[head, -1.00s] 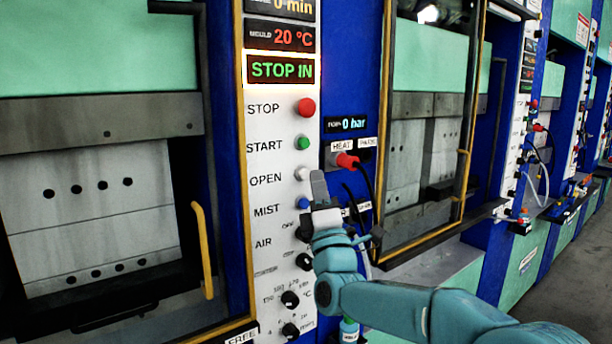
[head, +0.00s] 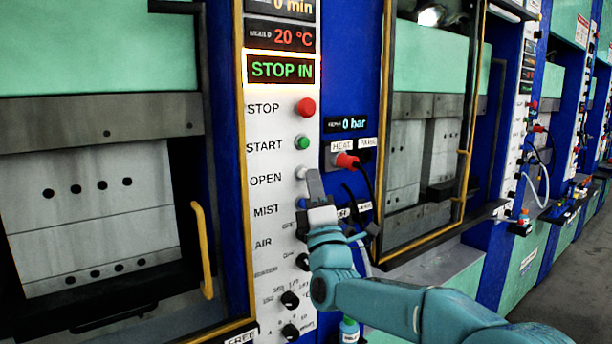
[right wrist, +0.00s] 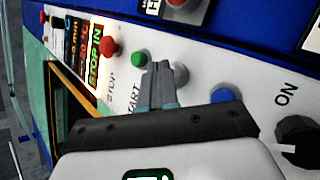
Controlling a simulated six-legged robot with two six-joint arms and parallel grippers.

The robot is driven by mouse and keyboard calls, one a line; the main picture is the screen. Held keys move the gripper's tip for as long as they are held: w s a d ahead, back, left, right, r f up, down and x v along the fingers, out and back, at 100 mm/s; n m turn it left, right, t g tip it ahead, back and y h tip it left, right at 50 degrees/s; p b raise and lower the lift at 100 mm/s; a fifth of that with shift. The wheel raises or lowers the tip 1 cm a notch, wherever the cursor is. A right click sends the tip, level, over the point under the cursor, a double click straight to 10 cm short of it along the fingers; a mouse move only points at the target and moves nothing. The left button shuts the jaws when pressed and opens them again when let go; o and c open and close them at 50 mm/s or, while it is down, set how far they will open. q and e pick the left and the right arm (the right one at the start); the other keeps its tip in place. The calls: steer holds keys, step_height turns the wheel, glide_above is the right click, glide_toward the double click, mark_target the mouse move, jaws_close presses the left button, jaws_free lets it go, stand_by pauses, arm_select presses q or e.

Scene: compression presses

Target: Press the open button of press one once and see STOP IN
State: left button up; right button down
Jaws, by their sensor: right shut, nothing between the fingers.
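The control panel (head: 262,205) of the press carries a red STOP button (head: 305,107), a green START button (head: 302,143), a white OPEN button (head: 301,173) and a blue MIST button (head: 301,203). Its display (head: 280,68) reads STOP IN in green. My right gripper (head: 314,178) is shut and empty, its tips just right of the OPEN button and partly over it. In the right wrist view the right gripper (right wrist: 160,72) points at the panel between the green button (right wrist: 139,59) and the blue button (right wrist: 223,96). I cannot tell whether the tips touch the OPEN button.
A yellow handle (head: 203,250) stands on the door left of the panel. Right of the panel are a red plug (head: 346,160) with a black cable and a 0 bar display (head: 347,124). More presses run along the right, with grey floor (head: 570,285) beside them.

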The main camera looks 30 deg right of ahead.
steer(key=shift+w+y, duration=0.3)
steer(key=shift+w, duration=0.05)
stand_by(0.3)
steer(key=shift+s, duration=0.1)
steer(key=shift+s+b, duration=0.85)
steer(key=shift+b, duration=0.15)
steer(key=s+b, duration=0.2)
steer(key=s, duration=0.1)
steer(key=s+b, duration=0.2)
steer(key=shift+d, duration=0.25)
